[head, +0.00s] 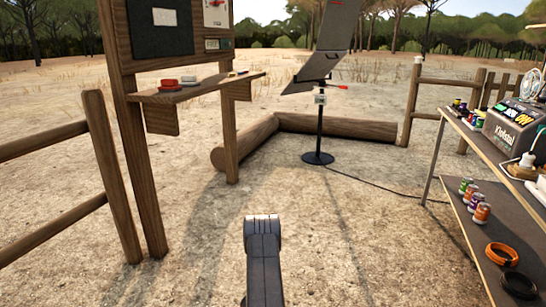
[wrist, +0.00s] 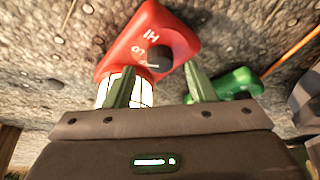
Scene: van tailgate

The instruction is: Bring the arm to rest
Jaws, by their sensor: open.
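My gripper (wrist: 159,68) shows in the wrist view with its two grey-green fingers apart and nothing clearly held between them. Beyond the fingers is a red object (wrist: 128,45) with a black knob and the letters HI and LO. A white lit part (wrist: 143,92) shows below it, partly behind the left finger. I cannot tell how far the red object is from the fingertips. In the head view a dark link of my arm stands up at bottom centre; the fingers are not visible there.
A wooden notice board with a shelf (head: 200,88) stands left, beside a wooden fence (head: 50,140). A black stand (head: 318,157) rises near low logs (head: 335,126). Shelving with cans (head: 480,212) and a grey device (head: 512,128) is right. A green object (wrist: 236,82) lies beside the right finger. Open ground lies between.

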